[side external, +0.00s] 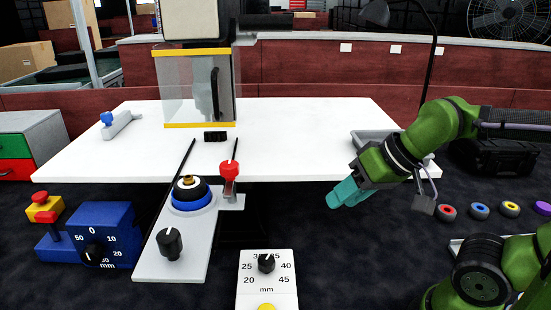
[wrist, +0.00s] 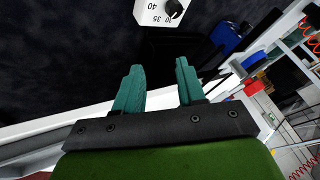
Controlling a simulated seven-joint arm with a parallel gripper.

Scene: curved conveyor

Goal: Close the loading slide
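The loading slide appears to be the grey plate (side external: 170,262) that sticks out past the front edge of the white table on dark rails. A black and blue round part with a brass top (side external: 190,193), a black knob (side external: 170,243) and a red-topped clamp (side external: 229,170) sit on it. My gripper (side external: 342,196), with teal fingers, hangs in front of the table, well to the right of the slide and touching nothing. In the wrist view its fingers (wrist: 160,68) are apart with nothing between them.
A clear-walled machine with a black handle (side external: 215,93) stands over the white table (side external: 300,130). A blue dial box (side external: 105,235) with a red button stands left of the slide. A white dial panel (side external: 266,288) is at the front. Several coloured rollers (side external: 480,210) lie right.

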